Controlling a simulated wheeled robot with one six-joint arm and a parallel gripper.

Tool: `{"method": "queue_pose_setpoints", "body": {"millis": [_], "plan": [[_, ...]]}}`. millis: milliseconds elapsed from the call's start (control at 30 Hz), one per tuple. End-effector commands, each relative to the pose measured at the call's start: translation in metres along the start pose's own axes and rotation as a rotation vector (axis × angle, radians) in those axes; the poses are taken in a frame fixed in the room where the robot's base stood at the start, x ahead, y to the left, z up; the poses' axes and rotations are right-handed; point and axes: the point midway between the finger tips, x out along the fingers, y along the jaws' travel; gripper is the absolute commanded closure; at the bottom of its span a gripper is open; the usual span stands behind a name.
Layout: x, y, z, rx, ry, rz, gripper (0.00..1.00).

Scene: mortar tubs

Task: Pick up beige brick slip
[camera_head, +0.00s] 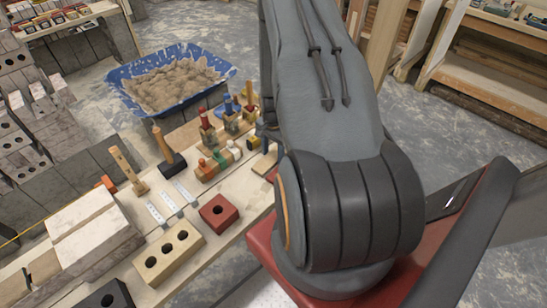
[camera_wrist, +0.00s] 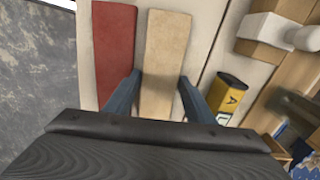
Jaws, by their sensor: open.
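The beige brick slip (camera_wrist: 165,50) lies flat on the pale bench in the wrist view, its long side running away from my gripper. My gripper (camera_wrist: 160,82) is open, with one blue finger on each side of the slip's near end. The slip's nearest part is hidden behind the gripper body, and I cannot tell whether the fingers touch it. A red brick slip (camera_wrist: 114,45) lies parallel to its left, with a narrow gap between. In the head view my arm covers most of this spot.
In the head view the bench also holds a red holed brick (camera_head: 218,213), a beige holed brick (camera_head: 169,256) and a mallet (camera_head: 168,155). A blue mortar tub (camera_head: 125,76) stands behind.

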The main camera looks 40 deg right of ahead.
Motion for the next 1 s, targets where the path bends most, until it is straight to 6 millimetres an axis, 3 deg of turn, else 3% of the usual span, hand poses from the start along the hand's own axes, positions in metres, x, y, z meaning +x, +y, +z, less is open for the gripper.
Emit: {"method": "queue_pose_setpoints", "body": {"millis": [67,300,667,1000], "plan": [[0.000,0.000,0.000,0.000,0.000,0.000,0.51],[0.000,0.000,0.000,0.000,0.000,0.000,0.91],[-0.004,-0.001,-0.001,0.000,0.001,-0.001,0.91],[-0.037,-0.002,-0.001,0.000,0.003,-0.003,0.91]]}}
